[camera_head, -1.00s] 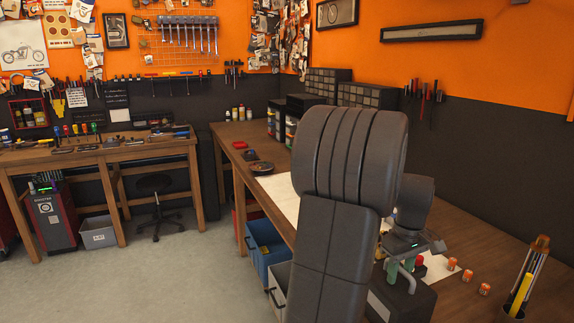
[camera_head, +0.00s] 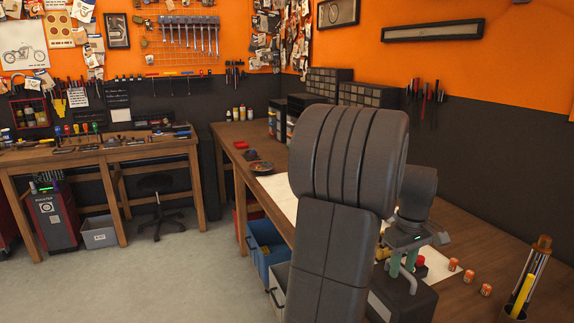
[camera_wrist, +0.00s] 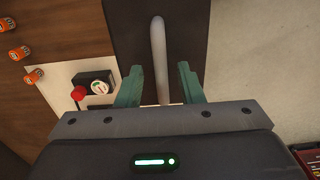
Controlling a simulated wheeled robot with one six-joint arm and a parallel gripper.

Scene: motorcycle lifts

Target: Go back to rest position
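My gripper (camera_head: 402,268) hangs down near the front edge of the right-hand workbench (camera_head: 500,240), beside a white sheet (camera_head: 437,272). In the wrist view my gripper (camera_wrist: 160,88) has its two green fingers well apart. A pale rounded bar (camera_wrist: 159,50) over a dark surface shows between them, with gaps on both sides. I see nothing clamped. My large grey arm links fill the middle of the head view and hide part of the bench.
A red button (camera_wrist: 78,93) and a small dark box (camera_wrist: 97,82) lie on the sheet. Orange cans (camera_head: 468,275) and a tool cup (camera_head: 520,290) stand to the right. A blue bin (camera_head: 266,247) sits below the bench. Floor at left (camera_head: 150,280) is clear.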

